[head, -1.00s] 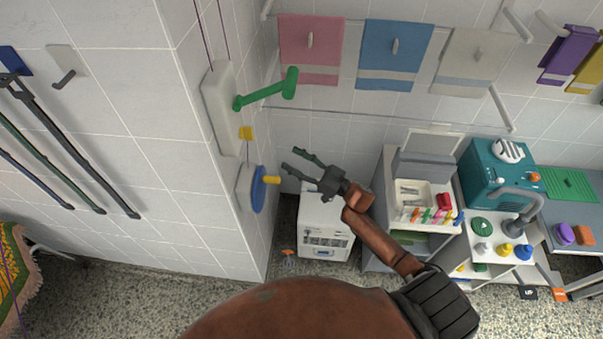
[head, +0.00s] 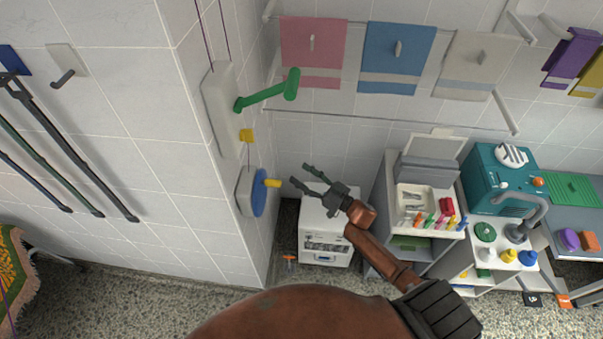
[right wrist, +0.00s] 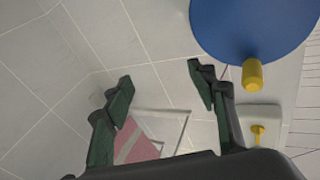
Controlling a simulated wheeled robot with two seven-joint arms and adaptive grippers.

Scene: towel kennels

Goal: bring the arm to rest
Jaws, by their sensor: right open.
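My right gripper (head: 303,175) is open and empty, held in the air in front of the white cabinet. It also shows in the right wrist view (right wrist: 160,88), its two dark fingers with green pads spread apart and nothing between them. Close to its left in the head view is a blue disc (head: 259,192) with a yellow knob (head: 272,183), on a grey wall box. The fingertips look apart from the knob. In the right wrist view the blue disc (right wrist: 250,25) fills the upper right. My left gripper is not in view.
A green lever (head: 270,95) sticks out from a pale wall panel. Pink (head: 313,50), blue (head: 397,55) and grey towels hang on the back wall. A white cabinet (head: 326,232) stands below the gripper. A shelf unit (head: 410,165) and a teal machine (head: 495,180) stand to the right.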

